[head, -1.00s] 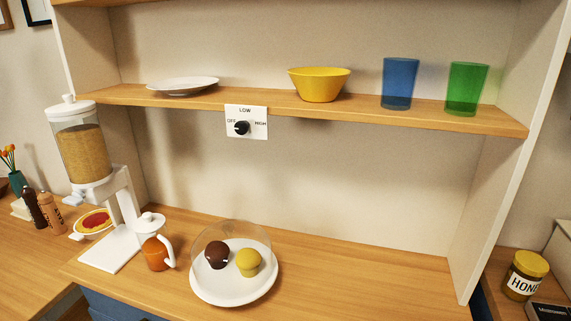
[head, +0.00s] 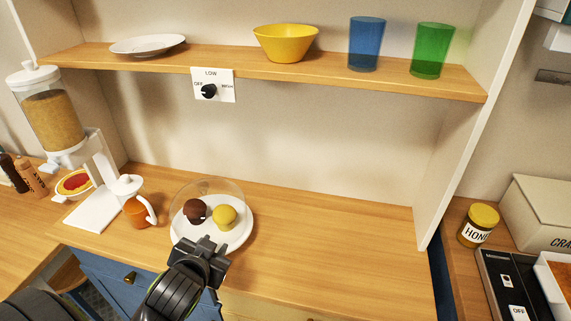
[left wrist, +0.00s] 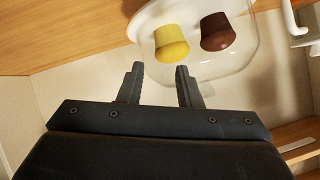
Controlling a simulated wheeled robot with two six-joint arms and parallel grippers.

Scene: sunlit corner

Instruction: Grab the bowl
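The yellow bowl (head: 286,43) stands upright on the wooden shelf (head: 270,73), between the white plate and the blue cup. My left gripper (head: 209,250) is low in the head view, in front of the domed muffin plate and well below the bowl. In the left wrist view its two fingers (left wrist: 159,82) are apart with nothing between them. The bowl does not show in the left wrist view. My right gripper is not in view.
A white plate (head: 148,45) lies left of the bowl; a blue cup (head: 366,44) and a green cup (head: 432,50) stand right of it. A dial panel (head: 212,85) hangs on the shelf edge. The cereal dispenser (head: 52,115) stands left. The counter right of the muffins is clear.

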